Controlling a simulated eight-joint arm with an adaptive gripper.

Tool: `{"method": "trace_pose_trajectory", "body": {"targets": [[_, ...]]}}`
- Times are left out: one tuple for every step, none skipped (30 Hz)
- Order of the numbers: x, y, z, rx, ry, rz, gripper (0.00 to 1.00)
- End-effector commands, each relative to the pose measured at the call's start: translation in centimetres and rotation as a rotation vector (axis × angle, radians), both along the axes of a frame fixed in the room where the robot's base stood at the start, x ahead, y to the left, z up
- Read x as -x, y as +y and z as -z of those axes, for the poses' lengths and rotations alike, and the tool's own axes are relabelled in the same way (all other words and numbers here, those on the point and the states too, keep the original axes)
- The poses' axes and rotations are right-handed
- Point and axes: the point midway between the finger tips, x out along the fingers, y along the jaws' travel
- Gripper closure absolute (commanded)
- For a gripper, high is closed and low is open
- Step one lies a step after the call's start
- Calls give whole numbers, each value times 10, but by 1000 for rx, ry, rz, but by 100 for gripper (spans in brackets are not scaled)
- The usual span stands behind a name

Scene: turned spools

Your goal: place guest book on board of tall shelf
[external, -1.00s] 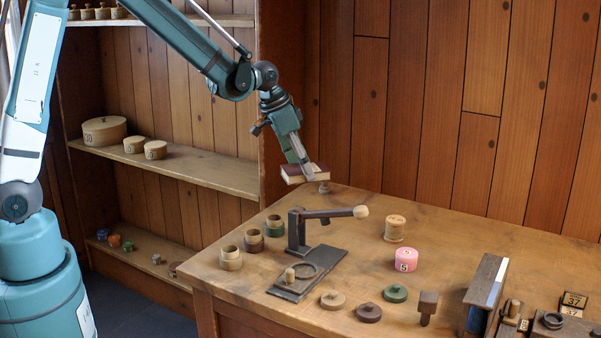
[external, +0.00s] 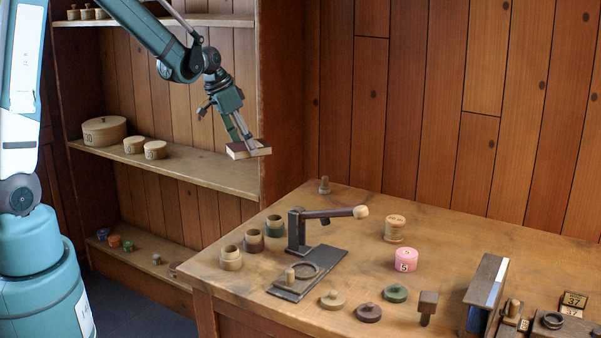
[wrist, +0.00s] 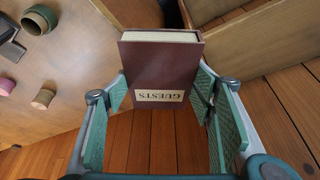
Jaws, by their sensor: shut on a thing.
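The guest book (external: 249,150) is a small dark red book with pale page edges, held in the air. In the wrist view the guest book (wrist: 160,70) shows its cover and a "GUESTS" label. My gripper (external: 247,143) is shut on it, with a finger on each side in the wrist view (wrist: 163,88). The tall shelf (external: 200,172) stands at the left with several boards. The book is in front of the right end of the middle board, at about its height or a little above; the exact gap cannot be told.
Round lidded boxes (external: 104,131) stand on the left half of the middle board; its right half looks bare. Small spools (external: 115,240) sit on the lowest board.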

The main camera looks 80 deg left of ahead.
Motion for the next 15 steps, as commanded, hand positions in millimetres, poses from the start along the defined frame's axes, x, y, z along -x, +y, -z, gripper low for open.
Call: {"method": "trace_pose_trajectory", "body": {"targets": [[4,15,-7,0,0,-33,61],[6,24,-10,-1,0,-51,61],[10,35,-13,-1,0,-78,61],[12,43,-16,-1,0,-97,61],[15,51,-19,0,0,-115,61],[18,61,-22,0,0,-141,61],[21,68,-25,0,1,-157,61],[23,75,-27,0,1,-173,61],[27,84,-30,0,1,-195,61],[29,90,-32,0,1,-210,61],[32,96,-34,0,1,-223,61],[35,103,-37,0,1,-242,61],[37,108,-39,0,1,-253,61],[39,113,-40,0,1,-266,61],[42,120,-43,0,0,-282,61]]}}
